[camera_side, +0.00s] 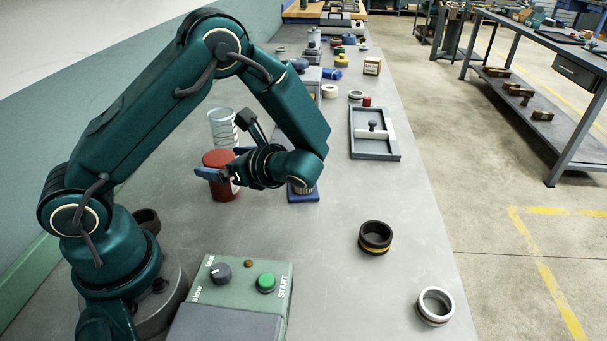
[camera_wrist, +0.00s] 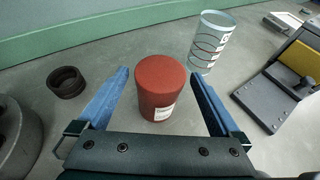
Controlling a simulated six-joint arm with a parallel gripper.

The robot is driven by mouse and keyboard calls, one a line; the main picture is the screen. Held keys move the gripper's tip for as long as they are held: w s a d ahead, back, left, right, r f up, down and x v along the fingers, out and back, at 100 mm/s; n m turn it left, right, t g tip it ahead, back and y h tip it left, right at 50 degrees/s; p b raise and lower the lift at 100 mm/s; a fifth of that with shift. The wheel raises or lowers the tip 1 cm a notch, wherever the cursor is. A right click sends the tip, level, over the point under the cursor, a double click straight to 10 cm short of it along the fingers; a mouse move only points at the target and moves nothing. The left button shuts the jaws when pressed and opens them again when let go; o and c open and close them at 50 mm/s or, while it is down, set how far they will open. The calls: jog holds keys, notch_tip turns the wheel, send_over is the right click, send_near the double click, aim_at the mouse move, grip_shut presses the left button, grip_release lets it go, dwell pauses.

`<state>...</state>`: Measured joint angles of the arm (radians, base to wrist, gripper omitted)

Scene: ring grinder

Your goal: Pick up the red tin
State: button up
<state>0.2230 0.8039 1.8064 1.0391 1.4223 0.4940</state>
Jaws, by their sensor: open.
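The red tin (camera_side: 221,176) stands upright on the grey bench, near the wall, in the side view. In the wrist view the red tin (camera_wrist: 161,88) is upright between the two blue fingers, with a white label low on its side. My gripper (camera_side: 222,175) is open and level with the tin, one finger on its near side. In the wrist view my gripper (camera_wrist: 160,75) has a finger on each side of the tin, with a gap to both. The far finger is mostly hidden by the tin in the side view.
A clear cylinder with coiled rings (camera_wrist: 211,42) stands just behind the tin. A dark ring (camera_wrist: 67,82) lies to its left. A control box with a green START button (camera_side: 266,283) is in the foreground. Dark (camera_side: 375,238) and silver (camera_side: 435,306) rings lie on the right.

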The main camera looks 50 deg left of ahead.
jog(key=shift+a+f, duration=0.1)
jog(key=shift+f, duration=0.55)
jog(key=shift+x, duration=2.45)
jog(key=shift+c, duration=0.3)
jog(key=c, duration=1.4)
jog(key=shift+c, duration=0.2)
jog(key=shift+r, duration=0.15)
